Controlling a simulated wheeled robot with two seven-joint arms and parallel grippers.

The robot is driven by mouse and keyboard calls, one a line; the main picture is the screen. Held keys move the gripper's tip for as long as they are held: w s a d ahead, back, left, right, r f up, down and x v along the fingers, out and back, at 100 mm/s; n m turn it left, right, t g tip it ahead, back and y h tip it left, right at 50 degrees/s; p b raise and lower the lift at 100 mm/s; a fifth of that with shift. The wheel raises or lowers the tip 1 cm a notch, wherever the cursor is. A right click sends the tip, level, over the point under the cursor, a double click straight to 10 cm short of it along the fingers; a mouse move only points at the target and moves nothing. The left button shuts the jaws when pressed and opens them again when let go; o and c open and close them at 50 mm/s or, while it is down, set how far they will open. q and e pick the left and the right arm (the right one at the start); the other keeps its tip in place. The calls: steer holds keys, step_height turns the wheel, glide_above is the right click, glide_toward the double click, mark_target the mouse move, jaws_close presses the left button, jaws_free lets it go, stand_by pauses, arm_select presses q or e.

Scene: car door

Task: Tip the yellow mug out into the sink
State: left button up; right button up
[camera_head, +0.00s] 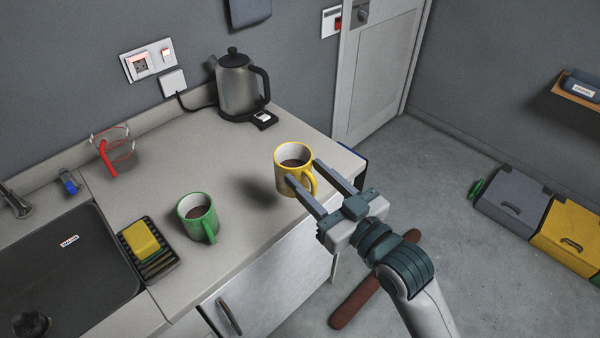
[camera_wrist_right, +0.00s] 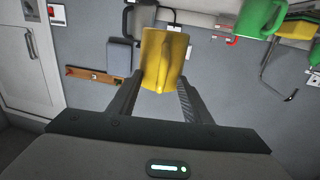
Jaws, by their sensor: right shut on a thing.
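The yellow mug (camera_head: 288,176) is upright and holds a dark brown liquid. My right gripper (camera_head: 303,180) is shut on the mug at its handle side, with one finger on each side of the handle. The mug is held above the right end of the counter, and a shadow lies on the counter to its left. In the right wrist view the mug (camera_wrist_right: 160,62) sits between the two fingers. The dark sink (camera_head: 62,268) is at the lower left of the head view, partly cut off by the frame. My left gripper is not in view.
A green mug (camera_head: 198,216) with dark liquid stands between the yellow mug and the sink. A dish rack with a yellow sponge (camera_head: 141,238) is beside the sink. A kettle (camera_head: 238,85), a glass with a red item (camera_head: 112,150) and a faucet (camera_head: 14,202) stand further back.

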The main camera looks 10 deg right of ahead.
stand_by(0.6)
steer(key=shift+s+d+f+m+h, duration=0.2)
steer(key=shift+d+m+h, duration=0.1)
steer(key=shift+d, duration=0.15)
steer(key=s+d+f+m+h, duration=0.1)
steer(key=d+h, duration=0.1)
steer(key=d, duration=0.1)
steer(key=s+d+f+m+t+h, duration=0.1)
steer(key=s+d+f+m+h, duration=0.1)
steer(key=d, duration=0.1)
steer(key=s+d+f+m+t+h+b, duration=0.1)
steer(key=s+d+f+h, duration=0.1)
steer(key=d+h, duration=0.1)
steer(key=shift+s+d+f+m, duration=0.1)
steer(key=shift+d+f+m, duration=0.05)
steer(key=shift+d+m, duration=0.15)
steer(key=shift+s+d+f+h, duration=0.25)
steer(key=shift+s+d+h, duration=0.1)
steer(key=shift+d+h, duration=0.1)
